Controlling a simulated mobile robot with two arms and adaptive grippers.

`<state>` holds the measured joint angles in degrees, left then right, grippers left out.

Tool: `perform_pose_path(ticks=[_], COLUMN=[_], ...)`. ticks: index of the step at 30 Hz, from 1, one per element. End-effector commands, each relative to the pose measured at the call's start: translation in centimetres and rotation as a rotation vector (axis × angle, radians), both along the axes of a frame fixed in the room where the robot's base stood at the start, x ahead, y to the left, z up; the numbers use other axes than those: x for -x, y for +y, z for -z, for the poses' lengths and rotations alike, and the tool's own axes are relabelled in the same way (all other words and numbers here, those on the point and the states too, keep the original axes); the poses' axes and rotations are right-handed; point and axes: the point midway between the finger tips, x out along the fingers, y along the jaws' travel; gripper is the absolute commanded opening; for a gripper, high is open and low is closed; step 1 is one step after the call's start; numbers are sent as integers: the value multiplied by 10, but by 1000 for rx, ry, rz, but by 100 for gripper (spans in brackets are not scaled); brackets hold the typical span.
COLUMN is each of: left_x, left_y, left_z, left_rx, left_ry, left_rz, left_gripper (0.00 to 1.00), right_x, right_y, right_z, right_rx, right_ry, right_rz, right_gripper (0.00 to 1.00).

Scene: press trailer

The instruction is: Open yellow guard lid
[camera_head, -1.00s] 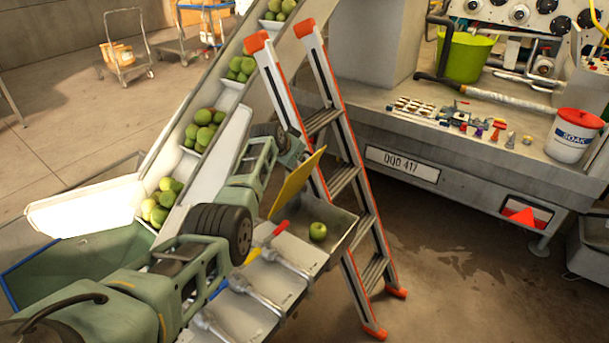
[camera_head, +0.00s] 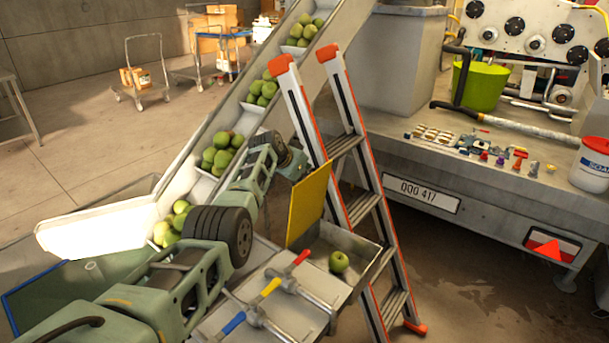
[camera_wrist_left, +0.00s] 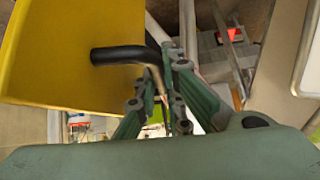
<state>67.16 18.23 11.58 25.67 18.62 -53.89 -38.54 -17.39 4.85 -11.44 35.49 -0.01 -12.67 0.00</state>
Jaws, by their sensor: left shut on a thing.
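The yellow guard lid (camera_head: 307,208) stands raised and near upright at the far edge of a grey metal tray (camera_head: 352,243). Its yellow face fills the upper left of the left wrist view (camera_wrist_left: 50,50), with a black bent handle (camera_wrist_left: 118,55) sticking out from it. My left gripper (camera_head: 295,166) is beside the lid's upper left edge in the head view. In the wrist view its fingers (camera_wrist_left: 158,92) are closed together at the handle's end, which they partly hide. My right gripper is not in view.
A green apple (camera_head: 339,262) lies in the tray. Levers with red, yellow and blue grips (camera_head: 268,289) are in front. An orange-edged ladder (camera_head: 350,160) stands close to the right. A conveyor with apples (camera_head: 222,152) rises behind my arm.

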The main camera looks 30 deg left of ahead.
Motion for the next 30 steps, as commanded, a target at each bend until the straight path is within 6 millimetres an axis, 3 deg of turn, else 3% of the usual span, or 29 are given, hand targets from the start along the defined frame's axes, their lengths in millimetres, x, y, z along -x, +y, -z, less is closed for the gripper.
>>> perform_pose_path(ticks=[1,2,4,19,30], left_x=[3,3,2,4,30], left_y=[-1,-1,-1,1,3], left_z=[6,6,6,-2,-28], left_rx=[-1,-1,0,0,-2], left_ry=[13,13,13,2,2], left_rz=[5,5,4,0,0], left_gripper=[0,11,17,17,17], right_x=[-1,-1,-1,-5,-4], right_y=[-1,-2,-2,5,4], right_z=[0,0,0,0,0], right_rx=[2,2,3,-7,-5], right_ry=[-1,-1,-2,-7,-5], right_rz=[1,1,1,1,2], right_gripper=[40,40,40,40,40])
